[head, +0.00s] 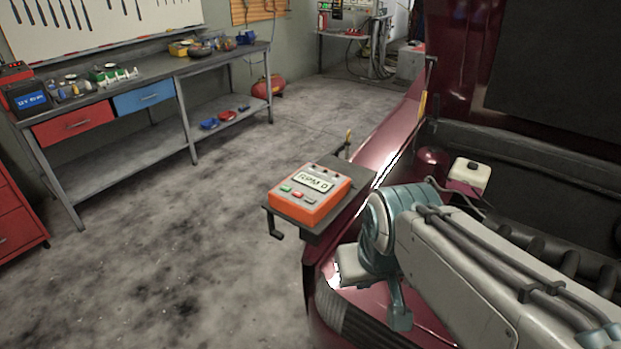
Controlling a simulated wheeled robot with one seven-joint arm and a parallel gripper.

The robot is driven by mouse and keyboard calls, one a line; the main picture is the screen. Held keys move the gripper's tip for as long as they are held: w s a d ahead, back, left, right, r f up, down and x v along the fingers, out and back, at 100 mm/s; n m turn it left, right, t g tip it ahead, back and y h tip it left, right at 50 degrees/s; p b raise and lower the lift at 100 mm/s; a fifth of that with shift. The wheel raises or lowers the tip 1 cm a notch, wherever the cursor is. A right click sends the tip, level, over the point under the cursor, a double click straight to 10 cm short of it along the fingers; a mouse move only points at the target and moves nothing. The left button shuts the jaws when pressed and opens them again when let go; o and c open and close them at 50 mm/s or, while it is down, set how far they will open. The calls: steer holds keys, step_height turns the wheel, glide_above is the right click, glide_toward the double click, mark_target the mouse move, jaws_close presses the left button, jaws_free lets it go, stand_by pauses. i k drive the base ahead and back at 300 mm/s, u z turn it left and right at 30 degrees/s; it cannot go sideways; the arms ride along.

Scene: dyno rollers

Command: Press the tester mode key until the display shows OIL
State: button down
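The tester (322,207) is an orange box with a pale top, lying on a dark tray (347,180) at the edge of the maroon car's fender. Its display (314,182) appears to read "RPM 0". Below the display are a green key (286,188), a red key (297,194) and a grey key (309,200). Which one is the mode key I cannot read. My arm reaches in from the lower right. Its pale end part (352,264) is below and right of the tester, apart from the keys. My gripper's fingers cannot be made out.
A workbench (150,88) stands along the left wall. The concrete floor left of the tester is clear.

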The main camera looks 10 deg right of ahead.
mark_target(309, 200)
steer(key=u, duration=1.8)
steer(key=i, duration=1.15)
steer(key=z, duration=3.65)
